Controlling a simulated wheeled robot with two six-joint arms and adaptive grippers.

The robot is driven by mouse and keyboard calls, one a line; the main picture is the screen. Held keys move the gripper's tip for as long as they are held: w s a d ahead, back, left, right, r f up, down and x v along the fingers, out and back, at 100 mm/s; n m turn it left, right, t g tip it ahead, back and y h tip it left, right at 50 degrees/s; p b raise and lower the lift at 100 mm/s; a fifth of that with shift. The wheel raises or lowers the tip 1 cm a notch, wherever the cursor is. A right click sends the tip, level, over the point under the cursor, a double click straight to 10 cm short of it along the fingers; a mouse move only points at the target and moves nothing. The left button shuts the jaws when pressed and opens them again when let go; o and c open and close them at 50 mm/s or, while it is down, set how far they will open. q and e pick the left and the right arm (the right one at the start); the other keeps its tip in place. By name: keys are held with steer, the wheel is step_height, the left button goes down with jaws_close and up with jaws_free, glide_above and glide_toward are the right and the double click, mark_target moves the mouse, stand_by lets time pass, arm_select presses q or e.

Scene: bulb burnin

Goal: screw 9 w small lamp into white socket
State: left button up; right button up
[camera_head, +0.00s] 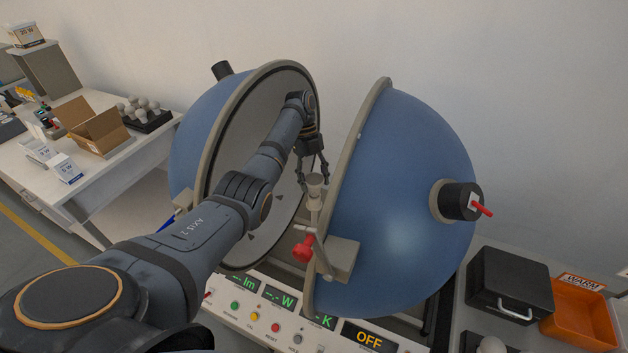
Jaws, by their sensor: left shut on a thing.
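My left gripper (316,170) reaches between the two halves of the open blue sphere, fingers pointing down. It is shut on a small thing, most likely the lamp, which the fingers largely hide. Directly under the fingertips is the pale socket (315,188) on top of a post. At this size I cannot tell whether the held lamp touches the socket or sits in it. My right gripper is not in view.
The sphere's left half (200,125) and right half (410,200) flank my arm closely. A red-handled clamp (303,249) is beside the post. A panel (275,318) reads OFF. Bulbs (142,108) and an open carton (95,130) stand left; a black case (508,285) and orange bin (580,315) right.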

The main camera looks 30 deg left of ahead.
arm_select(q)
steer(key=o, duration=1)
steer(key=shift+o, duration=0.2)
